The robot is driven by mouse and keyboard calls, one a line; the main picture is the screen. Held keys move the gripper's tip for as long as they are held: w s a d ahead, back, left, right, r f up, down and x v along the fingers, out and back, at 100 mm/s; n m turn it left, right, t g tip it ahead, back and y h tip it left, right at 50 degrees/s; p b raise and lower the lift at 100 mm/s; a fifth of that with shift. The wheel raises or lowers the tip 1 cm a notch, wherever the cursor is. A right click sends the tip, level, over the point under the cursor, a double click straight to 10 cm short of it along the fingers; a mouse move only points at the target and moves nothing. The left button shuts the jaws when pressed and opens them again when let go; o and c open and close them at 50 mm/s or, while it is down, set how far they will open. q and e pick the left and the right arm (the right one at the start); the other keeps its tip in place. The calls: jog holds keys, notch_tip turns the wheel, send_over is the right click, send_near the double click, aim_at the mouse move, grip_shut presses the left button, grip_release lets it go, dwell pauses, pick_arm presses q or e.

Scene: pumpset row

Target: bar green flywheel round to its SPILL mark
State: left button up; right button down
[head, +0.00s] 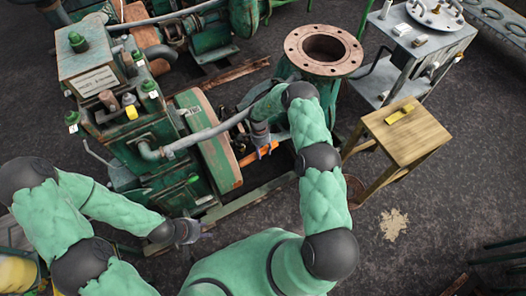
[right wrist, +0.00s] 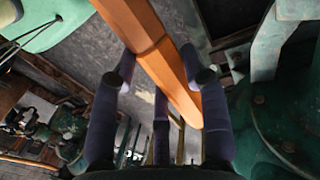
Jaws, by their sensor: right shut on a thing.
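An orange bar (head: 258,153) reaches from beside the flywheel rim to my right gripper (head: 262,138). In the right wrist view the bar (right wrist: 165,65) runs between the dark fingers of my right gripper (right wrist: 160,110), which is shut on it. My left gripper (head: 188,232) is low beside the engine base, apart from the flywheel; its fingers are too small to judge.
The green engine (head: 135,130) with pipes and valves fills the left. A rusty round flange (head: 324,50) on a green stand is behind my right arm. A wooden stool (head: 405,130) with a yellow item and a grey metal cart (head: 385,78) stand to the right.

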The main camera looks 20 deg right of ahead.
jog(key=shift+w+r, duration=0.15)
jog(key=shift+w, duration=0.2)
